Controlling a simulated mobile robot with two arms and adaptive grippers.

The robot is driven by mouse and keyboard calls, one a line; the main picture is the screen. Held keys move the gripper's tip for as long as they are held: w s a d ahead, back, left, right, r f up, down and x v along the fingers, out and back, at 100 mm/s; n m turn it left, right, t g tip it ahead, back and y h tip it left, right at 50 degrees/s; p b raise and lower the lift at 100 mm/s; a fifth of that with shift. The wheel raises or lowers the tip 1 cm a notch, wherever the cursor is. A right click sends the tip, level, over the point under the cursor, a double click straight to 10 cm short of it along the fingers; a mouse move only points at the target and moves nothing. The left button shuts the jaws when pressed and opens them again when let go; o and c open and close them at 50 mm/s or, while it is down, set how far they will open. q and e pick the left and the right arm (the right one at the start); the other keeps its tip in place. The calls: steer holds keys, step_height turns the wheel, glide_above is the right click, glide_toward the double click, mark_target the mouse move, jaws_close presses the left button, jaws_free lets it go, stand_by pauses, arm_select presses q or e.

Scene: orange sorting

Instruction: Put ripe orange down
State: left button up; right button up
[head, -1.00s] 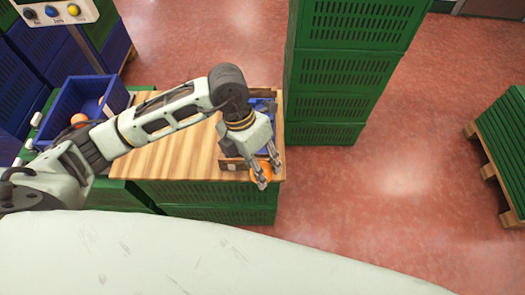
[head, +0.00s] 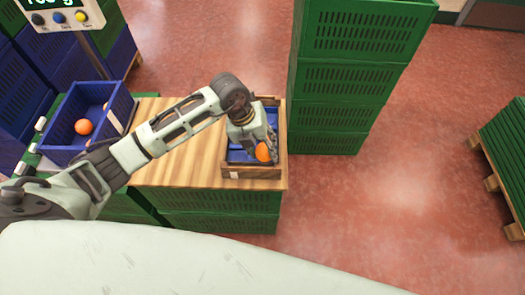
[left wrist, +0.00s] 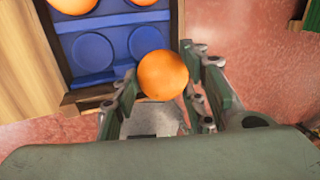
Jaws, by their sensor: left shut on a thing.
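My left gripper (head: 266,147) is shut on a ripe orange (head: 262,152) and holds it over the front part of a wooden-rimmed tray (head: 252,173) with a blue insert. In the left wrist view the held orange (left wrist: 162,76) sits between the two fingers. The blue insert (left wrist: 117,45) has round hollows; two beside the held orange are empty. Two other oranges lie at the top edge, one of them here (left wrist: 73,3). I cannot tell whether the held orange touches the tray. My right gripper is not in view.
The tray is on a wooden tabletop (head: 190,160) over green crates. A tall stack of green crates (head: 345,75) rises behind right.

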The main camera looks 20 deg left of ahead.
mark_target(262, 153)
arm_select(q)
steer(key=shift+w+a+f, duration=0.15)
steer(key=shift+w+f, duration=0.2)
steer(key=shift+w, duration=0.2)
steer(key=shift+w+a+f, duration=0.1)
steer(key=shift+w+f, duration=0.2)
steer(key=shift+w, duration=0.2)
steer(key=shift+f, duration=1.95)
steer(key=shift+f, duration=0.15)
steer(key=o, duration=1.2)
steer(key=v, duration=1.2)
